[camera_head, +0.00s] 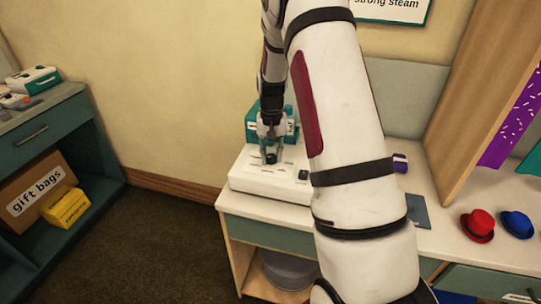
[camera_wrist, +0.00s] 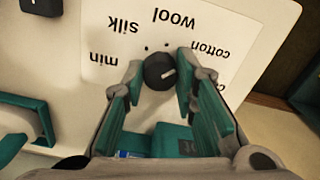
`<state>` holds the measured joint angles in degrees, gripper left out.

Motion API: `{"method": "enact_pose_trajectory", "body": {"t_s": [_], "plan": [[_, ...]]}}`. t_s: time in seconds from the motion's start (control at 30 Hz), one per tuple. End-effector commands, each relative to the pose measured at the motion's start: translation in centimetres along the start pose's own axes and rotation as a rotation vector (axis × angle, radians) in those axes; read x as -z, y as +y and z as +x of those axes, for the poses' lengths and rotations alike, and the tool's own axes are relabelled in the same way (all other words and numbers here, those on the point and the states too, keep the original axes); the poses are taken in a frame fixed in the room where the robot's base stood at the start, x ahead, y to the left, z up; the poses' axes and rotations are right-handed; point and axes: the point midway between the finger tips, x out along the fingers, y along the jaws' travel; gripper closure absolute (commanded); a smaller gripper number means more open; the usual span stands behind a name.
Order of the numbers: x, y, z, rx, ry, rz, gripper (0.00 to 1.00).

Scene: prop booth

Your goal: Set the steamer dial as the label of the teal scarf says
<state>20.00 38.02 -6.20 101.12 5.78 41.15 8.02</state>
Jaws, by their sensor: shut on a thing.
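The steamer (camera_head: 250,182) is a white box on the counter, with a teal part behind it. Its black dial (camera_wrist: 157,66) shows in the wrist view. Upside-down words min, silk, wool and cotton surround it; another word is partly hidden by a finger. The dial's white mark points up and right in the picture, roughly toward cotton. My gripper (camera_wrist: 160,76) is shut on the dial, one finger on each side; in the head view it reaches down onto the steamer (camera_head: 271,158). A teal cloth (camera_head: 532,163), maybe the scarf, is cut off at the right edge; no label is readable.
A purple patterned cloth (camera_head: 512,128) hangs by a wooden panel (camera_head: 485,80). Red (camera_head: 478,224) and blue (camera_head: 517,223) hats stand on the counter. A sign (camera_head: 393,5) reads "strong steam", its top cut off. A gift bags box (camera_head: 38,190) sits in the left shelf.

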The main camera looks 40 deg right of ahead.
Motion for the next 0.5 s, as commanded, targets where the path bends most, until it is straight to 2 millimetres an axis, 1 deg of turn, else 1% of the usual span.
{"method": "enact_pose_trajectory", "body": {"t_s": [0.2, 0.5], "plan": [[-0.06, -0.12, 0.13, 0.0, -0.002, 0.086, 1.0], [-0.08, -0.05, 0.09, 0.0, -0.003, 0.127, 1.0]]}}
